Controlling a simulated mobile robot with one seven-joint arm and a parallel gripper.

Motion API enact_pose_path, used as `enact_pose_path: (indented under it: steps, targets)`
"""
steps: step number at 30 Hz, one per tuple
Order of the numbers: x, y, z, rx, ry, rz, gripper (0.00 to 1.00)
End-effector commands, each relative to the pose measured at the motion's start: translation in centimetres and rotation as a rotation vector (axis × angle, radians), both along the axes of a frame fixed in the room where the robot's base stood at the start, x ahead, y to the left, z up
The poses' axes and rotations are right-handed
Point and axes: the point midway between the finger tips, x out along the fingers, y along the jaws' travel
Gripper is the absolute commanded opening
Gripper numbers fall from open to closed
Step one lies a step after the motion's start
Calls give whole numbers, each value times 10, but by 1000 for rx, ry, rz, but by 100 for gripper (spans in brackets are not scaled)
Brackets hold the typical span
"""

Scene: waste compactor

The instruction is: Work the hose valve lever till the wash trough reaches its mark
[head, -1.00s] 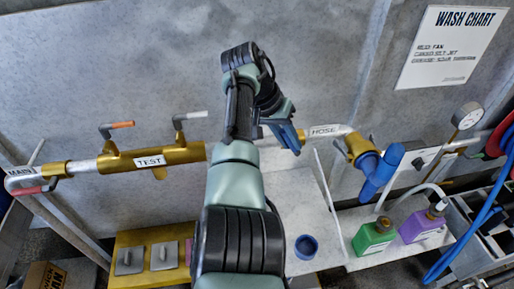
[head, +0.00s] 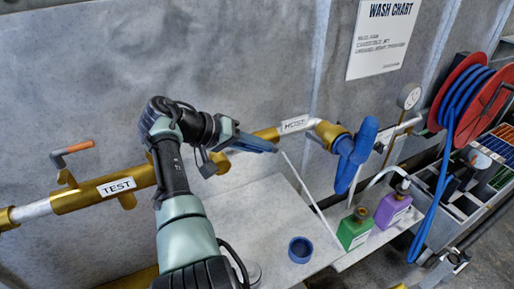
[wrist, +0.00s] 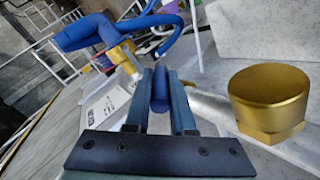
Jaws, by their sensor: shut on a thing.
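My gripper (head: 270,148) reaches right, in front of the brass pipe with the HOSE label (head: 294,124). In the wrist view its two fingers are closed on a short blue cylindrical grip (wrist: 160,92). It looks like the handle of the hose valve lever; the rest of the lever is hidden. A brass hex cap (wrist: 270,100) stands just right of the fingers. A thick blue hose end (head: 350,160) hangs from the brass fitting right of the label. I cannot make out the wash trough's level or mark.
The TEST pipe (head: 116,187) carries an orange-handled lever (head: 78,147) at left. A blue ring (head: 300,250), green bottle (head: 355,229) and purple bottle (head: 392,209) stand on the bench.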

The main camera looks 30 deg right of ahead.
Motion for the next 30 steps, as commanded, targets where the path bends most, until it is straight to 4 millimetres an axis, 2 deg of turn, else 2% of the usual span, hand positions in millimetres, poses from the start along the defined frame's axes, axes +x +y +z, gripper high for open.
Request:
enact_pose_path:
  steps: [11, 12, 16, 17, 26, 30]
  targets:
    - [2, 0, 2, -9, -8, 4, 0]
    - [2, 0, 2, -9, -8, 4, 26]
    - [1, 0, 2, -7, -6, 3, 49]
    - [1, 0, 2, -7, -5, 2, 52]
    - [1, 1, 1, -5, -3, 1, 52]
    - [2, 12, 7, -6, -5, 3, 52]
